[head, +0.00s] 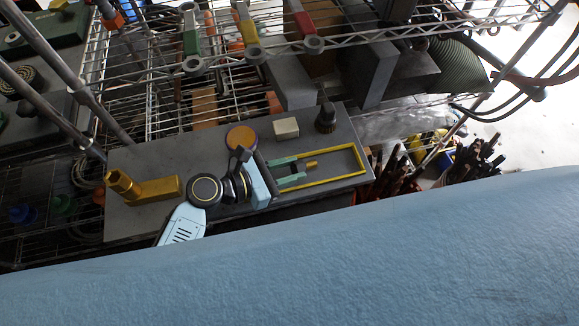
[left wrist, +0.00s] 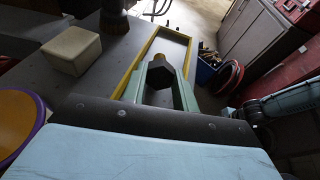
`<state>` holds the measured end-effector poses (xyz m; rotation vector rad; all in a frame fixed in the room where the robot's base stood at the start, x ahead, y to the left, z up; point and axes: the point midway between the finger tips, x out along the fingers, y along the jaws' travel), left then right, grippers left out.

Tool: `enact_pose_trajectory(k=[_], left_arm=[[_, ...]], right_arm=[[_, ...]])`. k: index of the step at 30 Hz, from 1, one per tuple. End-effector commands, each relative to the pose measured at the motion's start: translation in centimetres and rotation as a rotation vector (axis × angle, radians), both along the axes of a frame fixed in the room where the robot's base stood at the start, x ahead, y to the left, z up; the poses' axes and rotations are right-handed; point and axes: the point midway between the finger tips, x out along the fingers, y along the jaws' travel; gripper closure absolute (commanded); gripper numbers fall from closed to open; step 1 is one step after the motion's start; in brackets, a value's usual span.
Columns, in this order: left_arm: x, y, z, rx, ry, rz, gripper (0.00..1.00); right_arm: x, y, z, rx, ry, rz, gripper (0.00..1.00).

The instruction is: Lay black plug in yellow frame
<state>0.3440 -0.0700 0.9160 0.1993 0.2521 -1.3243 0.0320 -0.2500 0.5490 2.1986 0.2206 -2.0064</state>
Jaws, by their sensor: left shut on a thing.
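The yellow frame (head: 361,160) is a long thin rectangle on a grey board. It also shows in the left wrist view (left wrist: 131,78). My left gripper (head: 300,170), with pale green fingers, reaches over the frame's left end. It is shut on the black plug, whose dark six-sided end (left wrist: 158,75) sits between the fingers in the left wrist view. A brass-coloured part (head: 312,164) sticks out past the fingertips, inside the frame's outline as seen from the head. I cannot tell whether the plug touches the board. My right gripper is not in view.
On the grey board (head: 150,220) are a brass bolt-shaped piece (head: 150,188), an orange-topped purple round piece (head: 242,138), a cream block (head: 285,128) and a dark upright knob (head: 325,117). Wire shelving (head: 150,75) stands behind. A blue surface (head: 300,270) fills the front.

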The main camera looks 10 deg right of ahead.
Motion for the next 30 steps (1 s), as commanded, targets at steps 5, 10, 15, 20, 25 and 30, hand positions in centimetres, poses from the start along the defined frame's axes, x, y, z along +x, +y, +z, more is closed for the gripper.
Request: enact_pose_trajectory(k=[5,10,15,20,25,30], left_arm=[[0.0,0.0,0.0,-0.001,0.000,0.000,1.00],[0.0,0.0,-0.3,-0.001,0.000,0.000,1.00],[0.0,0.0,-0.6,0.000,0.000,-0.001,1.00],[-0.1,0.0,-1.0,0.001,0.003,-0.001,1.00],[-0.3,0.0,-1.4,0.004,0.007,-0.002,1.00],[-0.4,0.0,-1.8,0.007,0.010,-0.005,1.00]], right_arm=[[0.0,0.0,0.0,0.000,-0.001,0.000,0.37],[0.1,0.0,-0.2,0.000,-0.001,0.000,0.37],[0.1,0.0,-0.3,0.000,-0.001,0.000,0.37],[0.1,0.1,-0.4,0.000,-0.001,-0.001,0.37],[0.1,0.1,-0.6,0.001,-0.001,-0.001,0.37],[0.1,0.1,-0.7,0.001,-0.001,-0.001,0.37]])
